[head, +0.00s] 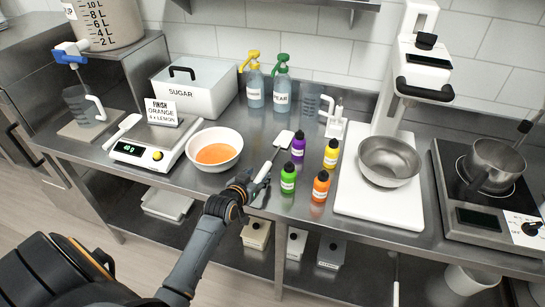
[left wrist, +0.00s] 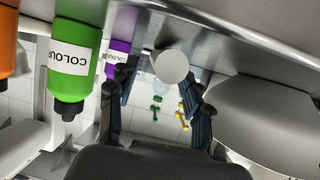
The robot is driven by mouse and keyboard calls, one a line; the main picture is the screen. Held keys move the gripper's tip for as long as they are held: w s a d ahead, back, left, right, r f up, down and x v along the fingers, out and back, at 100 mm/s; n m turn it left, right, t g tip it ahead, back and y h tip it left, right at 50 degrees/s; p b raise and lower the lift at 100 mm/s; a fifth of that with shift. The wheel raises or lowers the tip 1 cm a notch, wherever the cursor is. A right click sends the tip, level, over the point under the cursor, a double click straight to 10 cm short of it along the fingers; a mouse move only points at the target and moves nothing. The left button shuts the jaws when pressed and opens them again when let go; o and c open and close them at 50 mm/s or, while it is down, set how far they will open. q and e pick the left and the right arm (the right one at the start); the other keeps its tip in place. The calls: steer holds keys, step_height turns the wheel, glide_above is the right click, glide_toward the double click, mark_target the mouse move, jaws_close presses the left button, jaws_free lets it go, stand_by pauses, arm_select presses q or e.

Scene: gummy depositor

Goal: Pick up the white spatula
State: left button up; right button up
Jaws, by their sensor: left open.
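The white spatula (head: 284,138) lies on the steel counter between the orange bowl and the colour bottles, its handle pointing toward the front edge. My left gripper (head: 250,183) is at the handle end, low over the counter's front edge. In the left wrist view a round white end (left wrist: 171,66), apparently the spatula's handle seen end-on, appears between the two spread fingers of the left gripper (left wrist: 158,108). The fingers are open. I cannot tell how far the handle reaches in between them. My right gripper is not in view.
Green (head: 288,178), purple (head: 298,146), orange (head: 320,186) and yellow (head: 331,154) bottles stand close to the right of the spatula. An orange-filled bowl (head: 214,149) sits left, beside the scale (head: 150,150). A white board (head: 375,205) with a metal bowl (head: 389,161) is farther right.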

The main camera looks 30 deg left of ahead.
mark_target(261, 173)
arm_select(q)
steer(key=shift+x, duration=1.9)
steer(key=shift+s+d+f, duration=0.1)
steer(key=shift+c, duration=0.4)
jaws_close()
step_height(261, 173, up, 10)
steer(key=shift+r+b, duration=0.1)
steer(key=shift+b, duration=0.3)
